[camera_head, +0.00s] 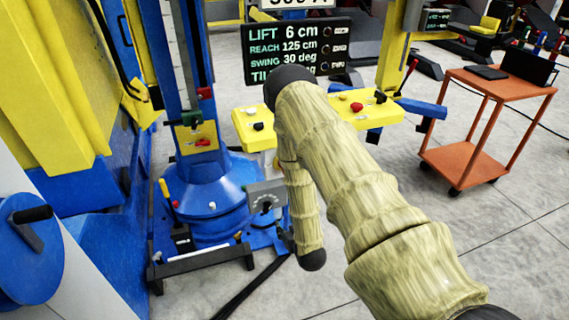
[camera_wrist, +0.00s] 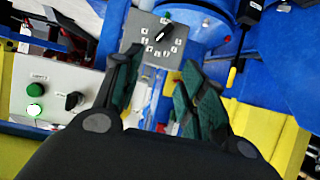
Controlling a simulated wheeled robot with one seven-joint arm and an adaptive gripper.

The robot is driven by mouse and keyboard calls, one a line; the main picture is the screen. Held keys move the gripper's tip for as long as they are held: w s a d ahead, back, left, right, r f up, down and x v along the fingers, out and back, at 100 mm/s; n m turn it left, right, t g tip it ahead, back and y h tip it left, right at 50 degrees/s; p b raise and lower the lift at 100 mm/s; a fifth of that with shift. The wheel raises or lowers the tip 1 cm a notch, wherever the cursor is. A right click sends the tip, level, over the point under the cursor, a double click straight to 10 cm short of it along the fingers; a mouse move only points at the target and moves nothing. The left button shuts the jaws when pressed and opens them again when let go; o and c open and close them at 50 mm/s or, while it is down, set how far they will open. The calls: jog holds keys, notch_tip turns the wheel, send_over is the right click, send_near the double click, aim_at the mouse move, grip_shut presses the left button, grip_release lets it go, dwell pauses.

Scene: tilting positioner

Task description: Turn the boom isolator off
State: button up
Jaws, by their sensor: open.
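No label that I can read names the boom isolator, so I cannot tell for sure which control it is. A grey plate with a black rotary knob and a ring of white marks (camera_wrist: 152,46) is ahead in the wrist view; a similar grey dial box (camera_head: 266,197) is low by the blue column in the head view. My gripper (camera_wrist: 163,60) is open and empty, its dark green pads apart on either side of the plate's lower part. I see no contact with the knob. In the head view my gripper is not visible.
A grey panel with green buttons and a black knob (camera_wrist: 62,92) is at left in the wrist view. A yellow control desk (camera_head: 372,112) stands behind my arm. A red knob (camera_head: 202,142) is on the blue column. An orange cart (camera_head: 485,115) stands right; floor between is clear.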

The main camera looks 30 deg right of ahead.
jog(key=w+d+r+t+h+p, duration=0.15)
jog(key=w+d+r+t, duration=0.35)
jog(key=w+d+r, duration=0.5)
jog(key=x, duration=0.2)
jog(key=p+x, duration=0.1)
jog(key=x, duration=0.2)
jog(key=p+x, duration=0.1)
jog(key=x, duration=0.2)
jog(key=shift+w+a+r, duration=0.1)
jog(key=shift+a+r, duration=0.1)
jog(key=shift+r, duration=0.1)
grip_shut()
